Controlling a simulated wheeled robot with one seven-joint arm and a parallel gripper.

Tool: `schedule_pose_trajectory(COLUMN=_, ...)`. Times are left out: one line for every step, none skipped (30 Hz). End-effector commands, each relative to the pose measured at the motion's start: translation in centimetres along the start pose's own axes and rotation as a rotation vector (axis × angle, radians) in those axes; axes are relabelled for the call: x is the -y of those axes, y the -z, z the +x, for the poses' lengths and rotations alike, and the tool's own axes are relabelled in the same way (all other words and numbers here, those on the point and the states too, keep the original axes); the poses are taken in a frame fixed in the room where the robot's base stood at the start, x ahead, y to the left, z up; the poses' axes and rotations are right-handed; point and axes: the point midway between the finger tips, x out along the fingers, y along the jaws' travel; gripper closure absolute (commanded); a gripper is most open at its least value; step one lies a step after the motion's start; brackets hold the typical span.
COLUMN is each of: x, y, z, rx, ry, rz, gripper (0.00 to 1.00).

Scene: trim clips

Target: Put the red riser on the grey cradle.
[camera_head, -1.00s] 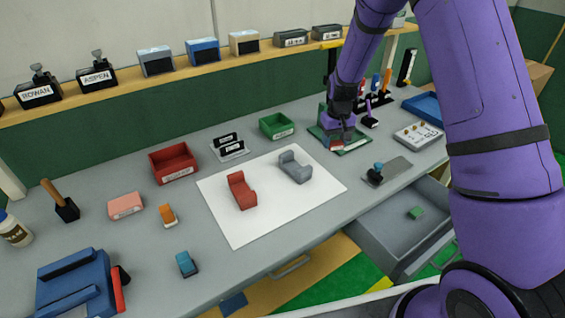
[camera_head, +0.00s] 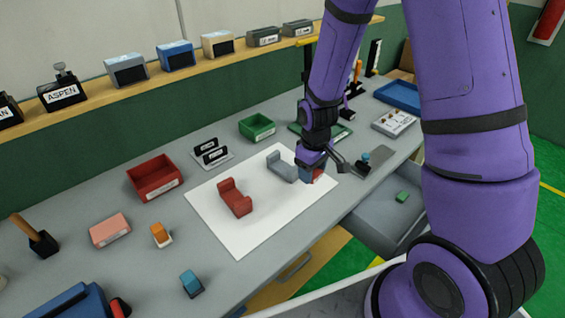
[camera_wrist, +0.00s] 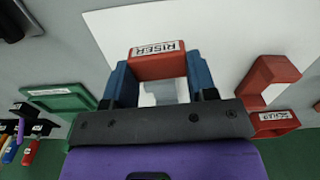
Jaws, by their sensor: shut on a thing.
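The red riser (camera_wrist: 157,61), a block labelled RISER, is held between the two blue fingers of my gripper (camera_wrist: 160,85). In the head view my gripper (camera_head: 313,173) is over the right part of the white sheet, with a little of the red riser (camera_head: 319,177) showing below it. The grey cradle (camera_head: 282,168) has raised ends and rests on the sheet just left of my gripper. In the wrist view a pale grey surface shows between the fingers; I cannot tell whether it is the cradle.
A red cradle (camera_head: 235,198) stands on the white sheet (camera_head: 240,237) left of the grey one. A red bin (camera_head: 153,184), a green bin (camera_head: 257,128) and a black-label stand (camera_head: 213,158) are behind. An open drawer (camera_head: 378,228) is at front right.

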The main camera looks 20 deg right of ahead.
Motion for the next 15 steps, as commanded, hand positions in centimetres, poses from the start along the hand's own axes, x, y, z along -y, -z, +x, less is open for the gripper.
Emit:
schedule_pose_trajectory(x=-0.1, y=1.3, z=0.2, rx=-0.001, ry=-0.001, rz=-0.001, gripper=0.70)
schedule_pose_trajectory(x=-0.2, y=2.0, z=0.2, rx=-0.002, ry=-0.001, rz=-0.001, gripper=0.70)
schedule_pose_trajectory(x=-0.3, y=2.9, z=0.3, rx=0.000, ry=-0.001, rz=-0.001, gripper=0.70)
schedule_pose_trajectory(x=-0.4, y=3.6, z=0.4, rx=-0.001, ry=-0.001, rz=-0.001, gripper=0.70)
schedule_pose_trajectory(x=-0.5, y=4.3, z=0.5, rx=-0.001, ry=-0.001, rz=-0.001, gripper=0.70)
schedule_pose_trajectory(x=-0.5, y=5.2, z=0.6, rx=0.000, ry=-0.001, rz=-0.001, gripper=0.70)
schedule_pose_trajectory(x=-0.6, y=5.9, z=0.6, rx=-0.001, ry=-0.001, rz=0.000, gripper=0.70)
schedule_pose_trajectory(x=-0.7, y=6.6, z=0.7, rx=-0.001, ry=-0.001, rz=-0.001, gripper=0.70)
schedule_pose_trajectory(x=-0.7, y=7.5, z=0.8, rx=0.000, ry=0.000, rz=-0.001, gripper=0.70)
schedule_pose_trajectory(x=-0.8, y=8.2, z=0.8, rx=-0.001, ry=-0.001, rz=-0.001, gripper=0.70)
schedule_pose_trajectory(x=-0.9, y=8.7, z=0.9, rx=-0.001, ry=-0.001, rz=0.000, gripper=0.70)
schedule_pose_trajectory(x=-0.9, y=9.4, z=0.9, rx=-0.001, ry=0.000, rz=0.000, gripper=0.70)
schedule_pose_trajectory(x=-1.0, y=9.9, z=1.0, rx=0.000, ry=0.000, rz=0.000, gripper=0.70)
schedule_pose_trajectory(x=-1.0, y=10.4, z=1.0, rx=-0.001, ry=-0.001, rz=0.000, gripper=0.70)
schedule_pose_trajectory(x=-1.1, y=10.8, z=1.0, rx=-0.001, ry=-0.001, rz=0.000, gripper=0.70)
